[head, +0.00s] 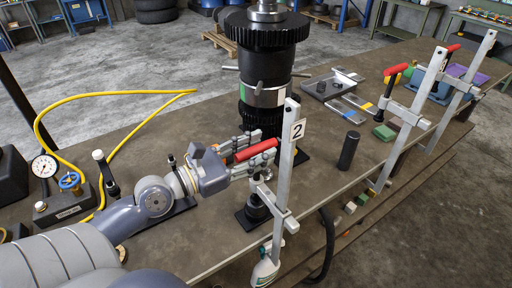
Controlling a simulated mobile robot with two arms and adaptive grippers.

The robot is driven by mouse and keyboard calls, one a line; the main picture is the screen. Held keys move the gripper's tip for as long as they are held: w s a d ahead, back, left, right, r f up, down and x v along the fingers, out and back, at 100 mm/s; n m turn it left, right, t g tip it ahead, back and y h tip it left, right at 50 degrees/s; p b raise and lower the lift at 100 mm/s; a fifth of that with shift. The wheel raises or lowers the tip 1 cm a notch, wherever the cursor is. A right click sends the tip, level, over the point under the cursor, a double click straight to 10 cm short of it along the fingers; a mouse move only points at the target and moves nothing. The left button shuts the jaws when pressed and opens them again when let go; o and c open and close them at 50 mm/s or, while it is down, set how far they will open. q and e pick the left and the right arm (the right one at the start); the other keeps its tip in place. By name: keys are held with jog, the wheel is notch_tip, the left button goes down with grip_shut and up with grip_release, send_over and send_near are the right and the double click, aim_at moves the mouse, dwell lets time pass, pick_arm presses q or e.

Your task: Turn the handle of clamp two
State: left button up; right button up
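Clamp two is a grey bar clamp (287,170) at the front table edge, with a white tag reading "2" (298,130) near its top. Its red handle (257,150) sticks out to the left of the bar, tilted slightly up to the right. My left gripper (252,157) reaches in from the left, with fingers spread above and below the red handle. The fingers look open, with the handle between or just in front of them; contact is not clear. My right gripper is not in view.
A black geared transmission shaft (264,75) stands right behind the handle. Two more red-handled clamps (408,115) (470,85) stand along the edge to the right. A black cylinder (348,150), a tray (333,85) and a gauge with a yellow hose (44,166) are on the table.

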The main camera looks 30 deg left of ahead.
pick_arm(q)
jog(key=shift+c, duration=0.3)
grip_shut()
